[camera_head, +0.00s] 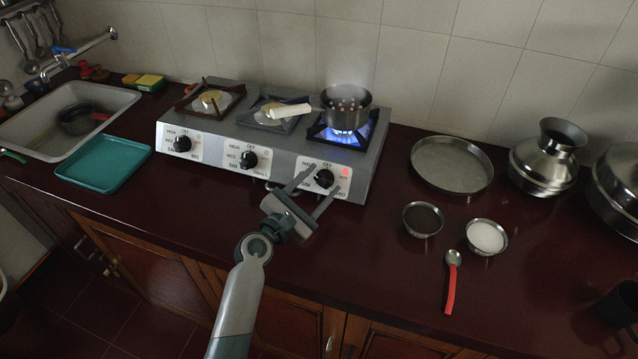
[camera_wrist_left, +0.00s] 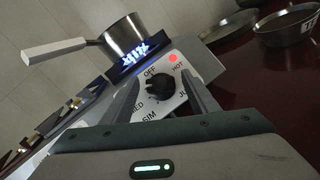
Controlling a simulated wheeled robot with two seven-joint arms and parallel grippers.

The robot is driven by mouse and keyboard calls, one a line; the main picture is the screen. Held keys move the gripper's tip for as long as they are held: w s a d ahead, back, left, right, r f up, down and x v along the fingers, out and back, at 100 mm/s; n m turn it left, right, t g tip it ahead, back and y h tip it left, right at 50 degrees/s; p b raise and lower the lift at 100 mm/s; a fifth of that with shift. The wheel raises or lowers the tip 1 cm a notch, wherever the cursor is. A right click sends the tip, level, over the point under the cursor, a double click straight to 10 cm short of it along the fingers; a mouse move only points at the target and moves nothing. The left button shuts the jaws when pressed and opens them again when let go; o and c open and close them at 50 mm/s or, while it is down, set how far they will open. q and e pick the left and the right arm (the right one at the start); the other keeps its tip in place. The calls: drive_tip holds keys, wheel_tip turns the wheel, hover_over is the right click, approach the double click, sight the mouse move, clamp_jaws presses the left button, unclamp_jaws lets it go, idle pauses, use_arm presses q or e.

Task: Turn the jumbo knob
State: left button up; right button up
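The stove (camera_head: 215,146) has three black knobs on its front. The right knob (camera_head: 324,178) sits below the lit burner (camera_head: 342,132), with a red light marked HOT beside it. In the left wrist view this knob (camera_wrist_left: 160,83) is ringed by the labels OFF, MED, SIM and a partly hidden JU. My left gripper (camera_head: 314,186) is open, its fingers on either side of the right knob; I cannot tell whether they touch it. The middle knob (camera_head: 249,159) and left knob (camera_head: 183,143) stand clear. My right gripper is not in view.
A saucepan (camera_head: 347,108) with a pale handle stands on the lit burner. A steel plate (camera_head: 452,164), small bowls (camera_head: 422,219) and a red-handled spoon (camera_head: 452,280) lie to the right. A teal tray (camera_head: 104,163) and sink (camera_head: 45,135) are left. The front counter is mostly clear.

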use_arm(q)
drive_tip(key=c, duration=0.9)
drive_tip(key=shift+c, duration=0.2)
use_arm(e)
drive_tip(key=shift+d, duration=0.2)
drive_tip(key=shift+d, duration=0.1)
